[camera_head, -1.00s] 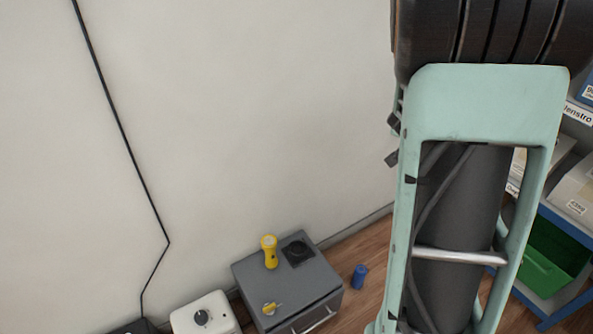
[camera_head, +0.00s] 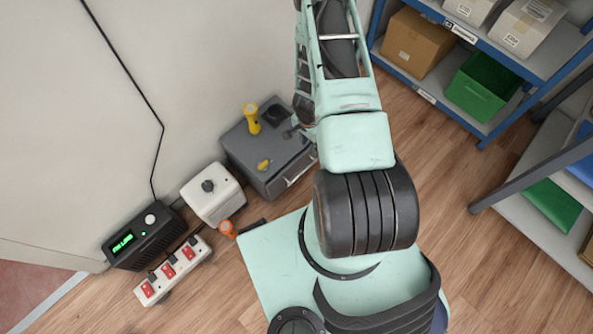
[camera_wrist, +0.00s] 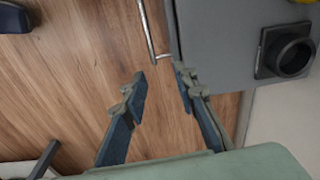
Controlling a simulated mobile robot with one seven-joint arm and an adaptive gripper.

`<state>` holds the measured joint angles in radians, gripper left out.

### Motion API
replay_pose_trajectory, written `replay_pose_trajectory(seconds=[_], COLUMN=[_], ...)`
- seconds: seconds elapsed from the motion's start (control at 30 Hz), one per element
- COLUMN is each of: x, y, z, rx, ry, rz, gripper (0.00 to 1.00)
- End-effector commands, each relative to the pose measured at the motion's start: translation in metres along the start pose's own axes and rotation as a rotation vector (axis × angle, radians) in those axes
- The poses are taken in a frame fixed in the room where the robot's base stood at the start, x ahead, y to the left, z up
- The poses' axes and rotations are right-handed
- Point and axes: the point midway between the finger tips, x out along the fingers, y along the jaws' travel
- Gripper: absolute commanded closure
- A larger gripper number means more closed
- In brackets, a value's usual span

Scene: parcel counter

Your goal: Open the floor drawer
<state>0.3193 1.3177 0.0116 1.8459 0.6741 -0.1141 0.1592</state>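The floor drawer is a grey cabinet (camera_head: 262,152) against the wall, with a metal bar handle (camera_head: 299,170) on its front. Its front looks flush, so the drawer appears shut. In the wrist view the cabinet (camera_wrist: 218,40) is at upper right and the handle (camera_wrist: 148,28) runs along its front edge. My gripper (camera_wrist: 160,78) is open and empty. The handle's near end lies just beyond the gap between the fingertips. The right finger is close to the cabinet edge; I cannot tell if it touches. My arm hides most of the gripper in the head view.
A white box (camera_head: 212,194), a black unit (camera_head: 143,238) and a power strip (camera_head: 173,270) stand left. Blue shelves (camera_head: 465,120) stand right; wood floor between is open.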

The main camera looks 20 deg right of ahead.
Motion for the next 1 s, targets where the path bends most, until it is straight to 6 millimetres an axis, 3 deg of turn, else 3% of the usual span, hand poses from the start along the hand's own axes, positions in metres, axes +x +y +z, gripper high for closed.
replay_pose_trajectory(seconds=[0.1, 0.23, 0.37, 0.8, 1.0], x=[0.014, 0.023, 0.035, 0.113, 0.129], y=[0.009, 0.012, 0.012, 0.013, 0.013], z=[0.026, 0.040, 0.044, 0.050, 0.051], rx=[0.047, 0.070, 0.075, 0.073, 0.074], ry=[-0.057, -0.086, -0.091, -0.090, -0.089], rz=[0.009, 0.012, 0.013, 0.013, 0.013], gripper=[0.73, 0.73, 0.73, 0.73, 0.73])
